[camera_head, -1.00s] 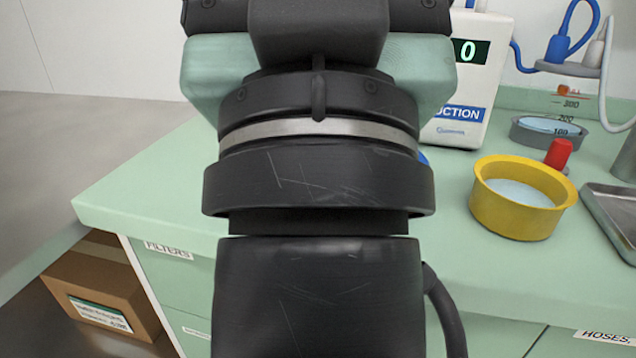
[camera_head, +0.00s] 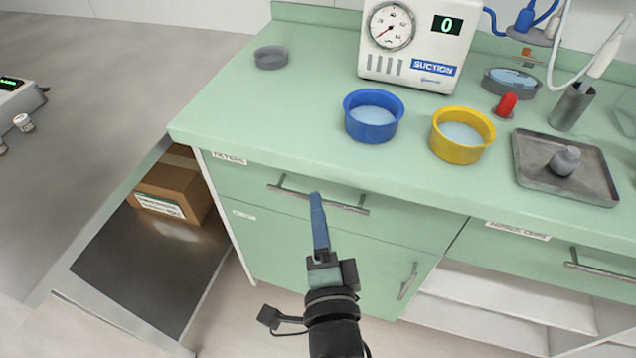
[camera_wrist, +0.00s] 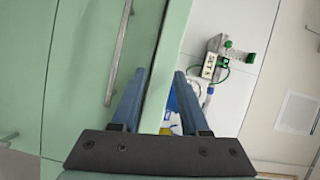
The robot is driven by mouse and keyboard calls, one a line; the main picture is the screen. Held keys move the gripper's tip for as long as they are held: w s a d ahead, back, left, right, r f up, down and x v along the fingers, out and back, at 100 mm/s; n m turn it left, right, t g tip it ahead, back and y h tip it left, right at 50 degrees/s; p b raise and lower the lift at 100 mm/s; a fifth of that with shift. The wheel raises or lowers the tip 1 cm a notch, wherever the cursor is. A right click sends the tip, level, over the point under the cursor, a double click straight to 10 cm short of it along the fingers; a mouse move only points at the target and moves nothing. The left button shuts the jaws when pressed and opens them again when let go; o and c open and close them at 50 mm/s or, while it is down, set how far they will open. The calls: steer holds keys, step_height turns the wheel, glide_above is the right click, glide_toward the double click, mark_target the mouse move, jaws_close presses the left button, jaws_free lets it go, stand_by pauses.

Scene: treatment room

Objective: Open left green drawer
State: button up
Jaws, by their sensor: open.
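The left green drawer (camera_head: 250,186), labelled "FILTERS", is shut under the countertop. Its grey bar handle (camera_head: 345,206) runs horizontally across its front. My gripper (camera_head: 317,197) is in front of this drawer, and its blue fingers overlap the handle's middle in the head view. In the wrist view, the handle (camera_wrist: 121,45) runs upright, left of my gripper (camera_wrist: 164,78). The fingers are apart with nothing held. The counter's edge shows between them, farther off. The handle is not between the fingers in this view.
The green countertop (camera_head: 240,125) holds a blue bowl (camera_head: 372,136), a yellow bowl (camera_head: 462,153), a metal tray (camera_head: 530,180) and a suction unit (camera_head: 415,75). A cabinet door with a handle (camera_head: 408,281) is below the drawer. A cardboard box (camera_head: 170,190) stands left.

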steer(key=s+d+f+m+g+p, duration=0.1)
steer(key=s+d+f+m+g, duration=0.15)
steer(key=s+f, duration=0.2)
steer(key=shift+t, duration=0.45)
steer(key=w+f, duration=0.1)
steer(key=w, duration=0.3)
steer(key=w+a+f, duration=0.1)
steer(key=w, duration=0.3)
steer(key=w+a+f+b, duration=0.1)
steer(key=w, duration=0.4)
steer(key=shift+w, duration=0.1)
jaws_close()
stand_by(0.5)
